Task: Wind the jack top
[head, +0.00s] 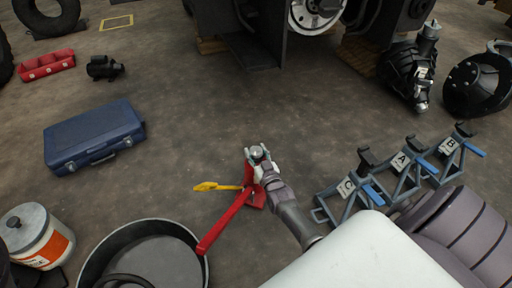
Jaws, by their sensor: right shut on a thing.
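A red jack (226,218) with a long red handle stands on the floor at lower centre. A yellow part (216,187) sticks out from it to the left. My right gripper (257,156) reaches in from the lower right and is shut on the jack's round grey top, which shows between the fingers. My left gripper is not in view.
Axle stands marked A, B and C (348,187) stand close on the right. A dark round pan (190,229) and a white bucket (33,236) are at lower left, and a blue toolbox (93,135) lies left. The forklift (262,30) is at the back.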

